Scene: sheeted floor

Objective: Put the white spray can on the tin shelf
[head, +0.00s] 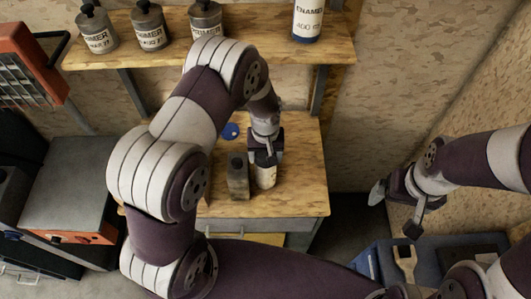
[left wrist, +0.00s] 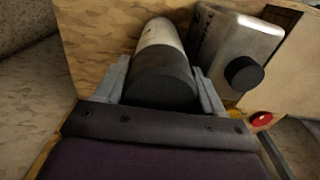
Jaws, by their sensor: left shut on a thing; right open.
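The white spray can (head: 266,176) stands on the wooden worktop (head: 300,185). My left gripper (head: 265,157) is shut around its dark upper part from above. In the left wrist view, the can (left wrist: 160,36) shows a white body and a wide black cap between the two fingers (left wrist: 163,88). The tin shelf (head: 270,50) is the wooden board on the back wall above the worktop. It holds several grey primer tins (head: 150,28) and a white-and-blue enamel tin (head: 308,20). My right gripper (head: 397,205) is open and empty, off to the right of the worktop.
A grey metal tin (head: 237,180) with a black cap stands just left of the can; it also shows in the left wrist view (left wrist: 236,38). A blue disc (head: 230,131) lies behind. A blue bin (head: 375,258) with a brush (head: 405,262) is at lower right. The shelf has bare room between its tins.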

